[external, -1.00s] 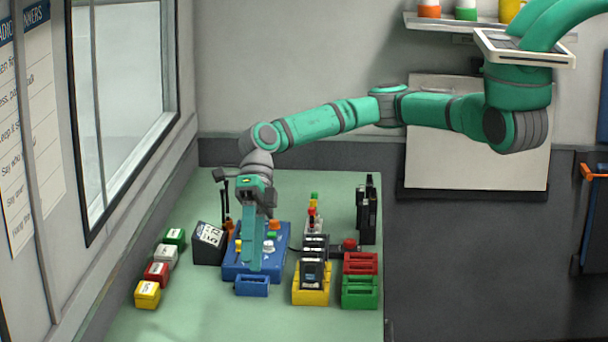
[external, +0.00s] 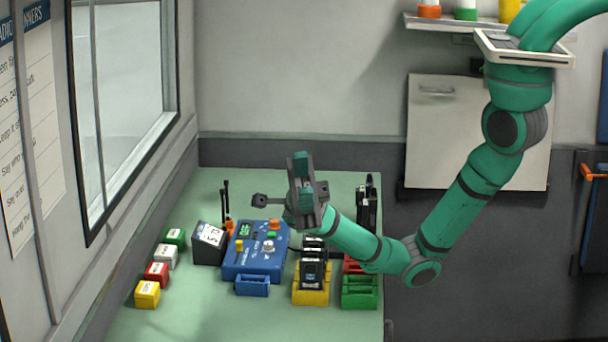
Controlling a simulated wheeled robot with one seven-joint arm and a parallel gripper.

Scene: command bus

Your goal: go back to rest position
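My gripper (external: 302,165) is up in the air over the table, right of and above the blue control box. Its fingers point upward in the picture and overlap, so I cannot tell whether they are open or shut. I see nothing clearly held in it. My arm hangs down from the upper right, with its elbow low in front of the table's right side. The arm hides part of the radios and trays behind it.
The blue control box (external: 238,262) has knobs and a green display. Several coloured blocks (external: 157,273) line the left. A yellow tray (external: 311,296) with black devices and a green tray (external: 360,298) stand right. Black radios (external: 372,190) stand behind. The table's front left is clear.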

